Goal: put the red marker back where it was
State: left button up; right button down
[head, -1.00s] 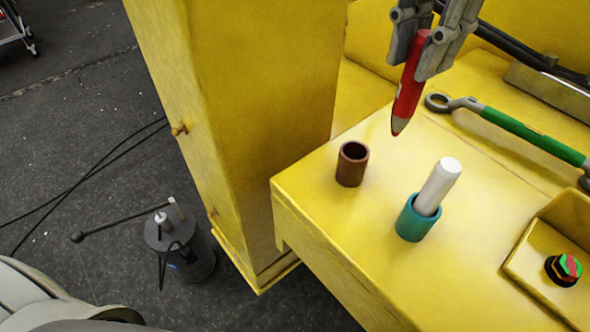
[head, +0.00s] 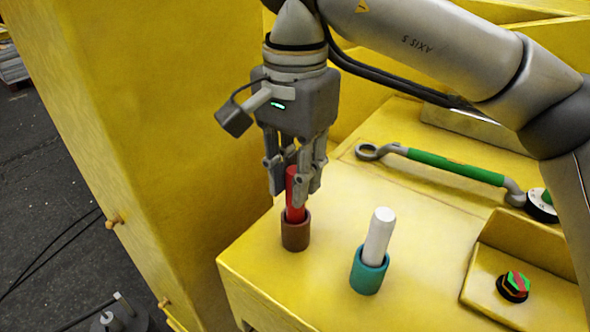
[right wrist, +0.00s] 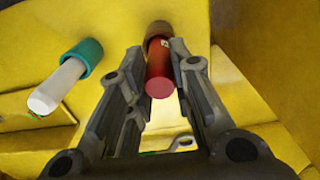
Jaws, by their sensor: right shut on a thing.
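The red marker (head: 295,196) stands nearly upright with its lower end inside the brown cup (head: 296,236) on the yellow surface. My right gripper (head: 295,186) is shut on the marker's upper part, just above the cup. In the right wrist view the marker (right wrist: 159,72) lies between the two fingers (right wrist: 160,90), and the brown cup (right wrist: 158,29) is at its far end. The marker's tip is hidden inside the cup. My left gripper is not in view.
A teal cup (head: 368,275) holding a white marker (head: 379,235) stands to the right of the brown cup. A red-and-green button (head: 514,286) is at the right. A tall yellow wall (head: 150,120) rises at the left.

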jog(key=shift+f, duration=0.1)
jog(key=shift+f, duration=0.15)
jog(key=c, duration=1.3)
grip_release()
notch_tip(320, 180, up, 12)
jog(key=shift+r, duration=0.2)
